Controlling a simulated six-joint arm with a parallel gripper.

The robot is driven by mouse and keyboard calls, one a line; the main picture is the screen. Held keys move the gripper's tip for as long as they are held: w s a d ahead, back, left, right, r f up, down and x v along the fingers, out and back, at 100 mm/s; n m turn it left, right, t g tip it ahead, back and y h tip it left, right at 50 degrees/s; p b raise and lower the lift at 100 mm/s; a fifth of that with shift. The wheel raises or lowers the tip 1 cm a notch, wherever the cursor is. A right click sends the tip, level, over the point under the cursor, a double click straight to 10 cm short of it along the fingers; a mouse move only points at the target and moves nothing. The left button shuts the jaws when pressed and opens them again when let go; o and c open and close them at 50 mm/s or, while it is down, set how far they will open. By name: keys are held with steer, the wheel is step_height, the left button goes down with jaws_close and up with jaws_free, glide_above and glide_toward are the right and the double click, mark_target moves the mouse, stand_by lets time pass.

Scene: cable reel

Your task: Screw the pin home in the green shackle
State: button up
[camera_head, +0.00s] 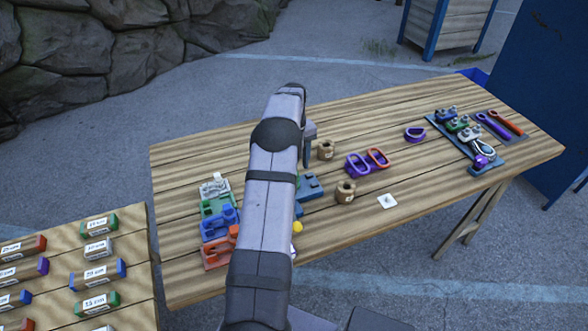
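My arm reaches up through the middle of the view. At its far end a dark part, apparently my gripper (307,150), hangs over the table; its fingers are too small and too hidden to tell open from shut. A small green piece (458,124) sits among grey fittings on the blue-grey board (487,166) at the right end of the table, well to the right of my gripper. A green block (214,204) stands at the left. I cannot tell for sure which green piece is the shackle, and no pin shows clearly.
Purple and orange tools (500,124) lie far right. A side table (60,250) holds labelled blocks.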

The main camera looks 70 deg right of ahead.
steer(key=shift+r+b, duration=0.85)
steer(key=shift+r, duration=2)
steer(key=shift+w+a, duration=0.1)
steer(key=w+a+r+n, duration=0.2)
steer(key=w+a+n, duration=1.1)
steer(key=w+a, duration=0.15)
steer(key=w+a+n, duration=0.3)
steer(key=a+n, duration=0.6)
steer(key=a, duration=0.6)
steer(key=s+a+f+n, duration=0.2)
steer(key=s+a+n, duration=0.4)
steer(key=a+n, duration=0.55)
steer(key=s+a+f+n, duration=0.1)
steer(key=s+a+n, duration=0.6)
steer(key=a+n, duration=0.5)
step_height(320, 180, down, 40)
steer(key=m+b, duration=0.1)
steer(key=b, duration=3.9)
steer(key=shift+w+a+f, duration=0.15)
steer(key=shift+w+a, duration=0.05)
steer(key=shift+a, duration=0.2)
